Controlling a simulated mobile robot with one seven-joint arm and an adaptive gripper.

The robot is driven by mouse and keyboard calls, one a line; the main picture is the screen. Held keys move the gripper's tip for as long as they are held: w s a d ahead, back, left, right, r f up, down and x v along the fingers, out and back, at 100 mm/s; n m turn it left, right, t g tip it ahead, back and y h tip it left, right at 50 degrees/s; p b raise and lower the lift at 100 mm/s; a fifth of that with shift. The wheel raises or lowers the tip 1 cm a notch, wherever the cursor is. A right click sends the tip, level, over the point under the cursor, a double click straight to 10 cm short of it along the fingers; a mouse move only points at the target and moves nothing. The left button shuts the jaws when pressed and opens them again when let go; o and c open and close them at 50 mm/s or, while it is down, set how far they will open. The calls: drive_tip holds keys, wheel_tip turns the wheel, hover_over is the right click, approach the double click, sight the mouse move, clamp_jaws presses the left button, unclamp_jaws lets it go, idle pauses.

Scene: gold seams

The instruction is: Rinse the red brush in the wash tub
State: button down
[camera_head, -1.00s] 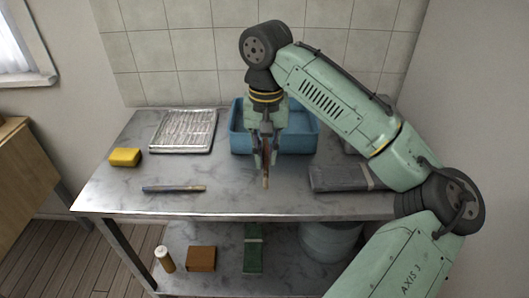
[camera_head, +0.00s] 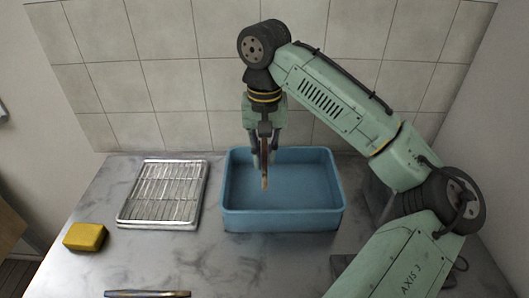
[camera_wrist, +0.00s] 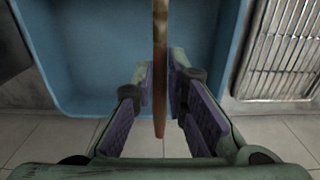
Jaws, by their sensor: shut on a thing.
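The red brush (camera_head: 265,176) is a thin reddish-brown stick held upright, its pale lower end pointing down. My gripper (camera_head: 264,160) is shut on it, with a finger at each side. In the wrist view the brush (camera_wrist: 160,60) runs between the purple finger pads of my gripper (camera_wrist: 160,85); its far end is cut off by the frame edge. The blue wash tub (camera_head: 283,219) stands on the table, and the brush appears over its inside, towards the left half. I cannot tell how deep the tip reaches or whether there is water. The tub wall (camera_wrist: 60,50) also shows in the wrist view.
A metal rack on a tray (camera_head: 160,194) stands left of the tub. A yellow sponge (camera_head: 85,237) lies at the left edge, and a thin blue-and-brown tool (camera_head: 147,293) at the front. My arm hides the table's right side. The left-front marble top is mostly clear.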

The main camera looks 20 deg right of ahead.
drive_tip(key=shift+w+d, duration=0.15)
drive_tip(key=shift+w, duration=0.3)
drive_tip(key=shift+s+f, duration=0.1)
drive_tip(key=shift+f, duration=0.75)
wheel_tip(320, 180, down, 7)
drive_tip(key=b, duration=0.3)
drive_tip(key=shift+f+b, duration=0.1)
drive_tip(key=shift+b, duration=0.2)
drive_tip(key=shift+f+b, duration=1.05)
drive_tip(key=shift+f, duration=0.1)
idle(0.7)
drive_tip(key=shift+r+p, duration=2.85)
drive_tip(key=shift+r, duration=2.3)
drive_tip(key=shift+r, duration=0.1)
